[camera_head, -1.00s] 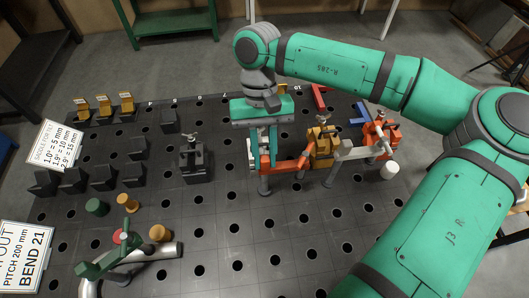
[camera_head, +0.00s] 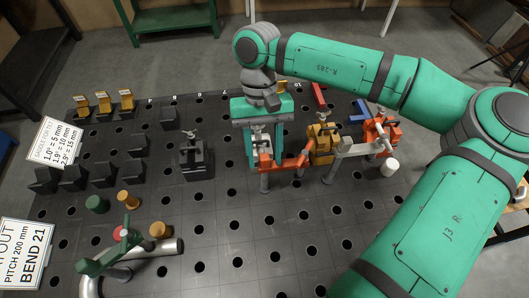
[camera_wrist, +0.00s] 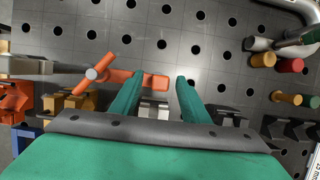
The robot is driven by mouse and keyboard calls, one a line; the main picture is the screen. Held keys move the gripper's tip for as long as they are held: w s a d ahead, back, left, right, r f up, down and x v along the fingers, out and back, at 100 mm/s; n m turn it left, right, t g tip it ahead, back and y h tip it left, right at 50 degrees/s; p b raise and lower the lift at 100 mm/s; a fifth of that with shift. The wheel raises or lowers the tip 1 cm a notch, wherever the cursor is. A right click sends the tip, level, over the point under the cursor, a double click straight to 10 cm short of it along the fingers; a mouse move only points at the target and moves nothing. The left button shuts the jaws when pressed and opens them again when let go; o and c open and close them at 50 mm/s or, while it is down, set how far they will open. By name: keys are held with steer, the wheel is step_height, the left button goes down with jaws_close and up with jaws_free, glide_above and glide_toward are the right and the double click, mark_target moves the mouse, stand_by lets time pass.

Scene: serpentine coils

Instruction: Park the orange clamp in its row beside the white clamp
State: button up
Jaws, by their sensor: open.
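The orange clamp (camera_head: 285,163) stands at the centre right of the dark holed table, its bar sideways. In the wrist view its orange bar (camera_wrist: 151,82) passes under my left finger and ends between the fingers. A pale grey-white clamp (camera_head: 355,150) is to its right; its bar (camera_wrist: 40,68) shows at left in the wrist view. My gripper (camera_head: 262,150) is low at the orange clamp's left end, pointing down, fingers apart. In the wrist view a pale metal part (camera_wrist: 155,109) shows between the green fingers (camera_wrist: 160,79). Contact with either finger cannot be told.
A yellow clamp (camera_head: 322,142) and a red-orange one (camera_head: 378,130) stand close on the right. A dark fixture (camera_head: 195,158) is to the left. Black blocks (camera_head: 104,176) fill the left, with a bent pipe (camera_head: 150,250) in front. The front centre is free.

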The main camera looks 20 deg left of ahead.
steer(key=v, duration=1)
steer(key=shift+r, duration=0.3)
steer(key=shift+w, duration=0.1)
